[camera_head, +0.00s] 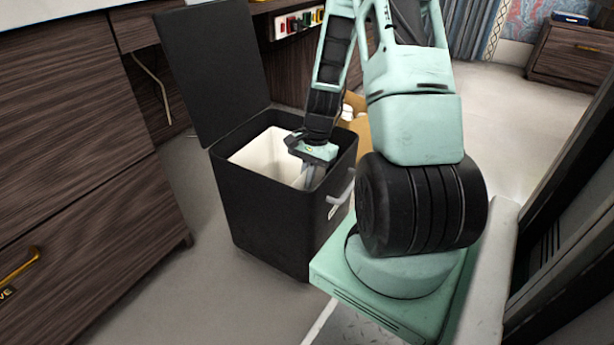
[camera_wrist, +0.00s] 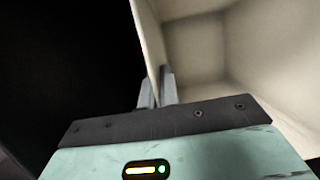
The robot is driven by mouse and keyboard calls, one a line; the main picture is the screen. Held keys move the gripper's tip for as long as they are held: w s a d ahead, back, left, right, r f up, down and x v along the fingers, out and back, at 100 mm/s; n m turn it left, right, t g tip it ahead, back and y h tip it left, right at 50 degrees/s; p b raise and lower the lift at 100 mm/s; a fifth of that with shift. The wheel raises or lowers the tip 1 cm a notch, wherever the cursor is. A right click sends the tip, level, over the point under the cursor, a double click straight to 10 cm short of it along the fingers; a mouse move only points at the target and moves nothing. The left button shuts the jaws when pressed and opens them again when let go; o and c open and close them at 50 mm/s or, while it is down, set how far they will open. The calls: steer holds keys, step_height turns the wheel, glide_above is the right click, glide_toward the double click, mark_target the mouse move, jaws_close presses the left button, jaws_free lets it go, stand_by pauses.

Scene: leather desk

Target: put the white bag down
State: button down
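A white, open-topped thing (camera_head: 258,153), which I take to be the white bag, sits inside a black box (camera_head: 262,215) with its lid (camera_head: 212,65) raised. My gripper (camera_head: 308,178) points down into the box at the right side of the white bag. In the wrist view the bag's cream inside (camera_wrist: 215,55) fills the right half. Its thin wall edge runs down between the two close fingers of my gripper (camera_wrist: 157,90), which look shut on it. The bag's bottom and whether it rests on the box floor are hidden.
Dark wooden drawers (camera_head: 70,150) stand at the left. A tan carton (camera_head: 357,125) with things in it stands behind the box. A light handle (camera_head: 341,196) sticks out from the box's right side. Floor (camera_head: 205,290) is clear in front of the box.

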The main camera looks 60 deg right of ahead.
steer(key=c, duration=1.6)
jaws_free()
steer(key=shift+c, duration=0.2)
steer(key=p+v, duration=0.8)
steer(key=v, duration=0.5)
steer(key=w+a+r+n, duration=0.1)
steer(key=a+r+n, duration=0.25)
steer(key=a, duration=0.45)
steer(key=w+a+r+n+g+h, duration=0.1)
steer(key=a+r+n, duration=0.1)
steer(key=a+n, duration=0.45)
steer(key=w+a+r+n, duration=0.1)
steer(key=a+r+n, duration=0.15)
steer(key=a, duration=0.75)
steer(key=s+a+r+n, duration=0.3)
steer(key=s+a+n, duration=0.3)
steer(key=s+a, duration=0.1)
steer(key=s+a+r+n+h, duration=0.1)
steer(key=s+a+r+n, duration=0.1)
steer(key=s+a+n, duration=0.4)
steer(key=s+a, duration=0.1)
steer(key=a, duration=0.2)
steer(key=shift+r+t+h, duration=0.3)
steer(key=shift+r+t, duration=0.05)
steer(key=shift+t, duration=0.05)
